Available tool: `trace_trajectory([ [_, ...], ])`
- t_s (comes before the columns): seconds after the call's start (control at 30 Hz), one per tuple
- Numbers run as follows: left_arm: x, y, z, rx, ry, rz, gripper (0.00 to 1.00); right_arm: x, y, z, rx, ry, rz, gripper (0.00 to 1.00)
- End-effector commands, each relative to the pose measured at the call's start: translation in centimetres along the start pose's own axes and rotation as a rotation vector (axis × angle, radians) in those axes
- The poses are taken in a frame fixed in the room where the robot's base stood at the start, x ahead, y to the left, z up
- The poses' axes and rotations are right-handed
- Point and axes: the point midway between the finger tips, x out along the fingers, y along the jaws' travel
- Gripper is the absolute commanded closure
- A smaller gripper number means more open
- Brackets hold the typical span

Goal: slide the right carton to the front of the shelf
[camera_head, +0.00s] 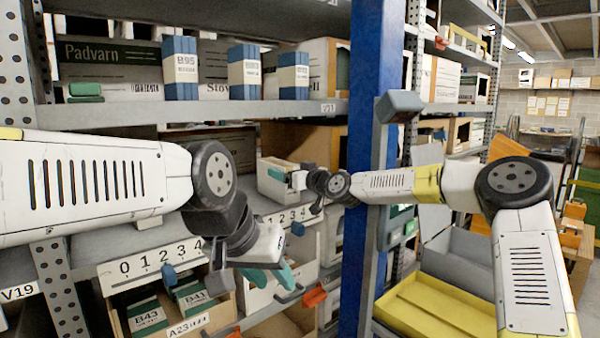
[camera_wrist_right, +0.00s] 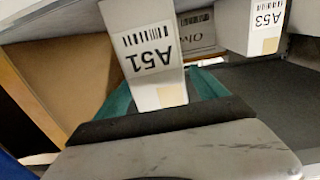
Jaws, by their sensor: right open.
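The right carton (camera_wrist_right: 140,25) is narrow and white, with an upside-down A51 label in the right wrist view. My open right gripper (camera_wrist_right: 160,95) has a teal finger on each side of its end; whether they touch it I cannot tell. The other carton (camera_wrist_right: 250,22), labelled A53, stands apart to the right in that view. In the head view a pale carton (camera_head: 270,190) sits on the middle shelf beside my right gripper (camera_head: 281,176); which one it is I cannot tell. My left gripper (camera_head: 272,277) hangs empty in front of the rack, its teal fingers apart.
A blue post (camera_head: 372,130) stands right of the shelf bay, behind my right arm. The upper shelf (camera_head: 210,110) holds boxes and blue-and-white packs. A lower bin (camera_head: 195,322) holds green boxes. A yellow tray (camera_head: 430,308) lies at lower right.

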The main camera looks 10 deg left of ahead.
Motion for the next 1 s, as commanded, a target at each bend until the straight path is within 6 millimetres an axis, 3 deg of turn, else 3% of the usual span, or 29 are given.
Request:
trace_trajectory([
  [0.27,0.0,0.0,0.0,0.000,0.000,0.000,0.64,-0.5,0.1,-0.1,-0.001,0.001,0.001,0.18],
  [0.7,0.0,0.0,0.0,0.000,0.000,0.000,0.64,-7.1,0.1,0.0,-0.001,0.000,0.002,0.18],
  [1.0,0.0,0.0,0.0,0.000,0.000,0.000,0.64,-7.8,0.0,0.0,0.000,0.000,0.000,0.18],
])
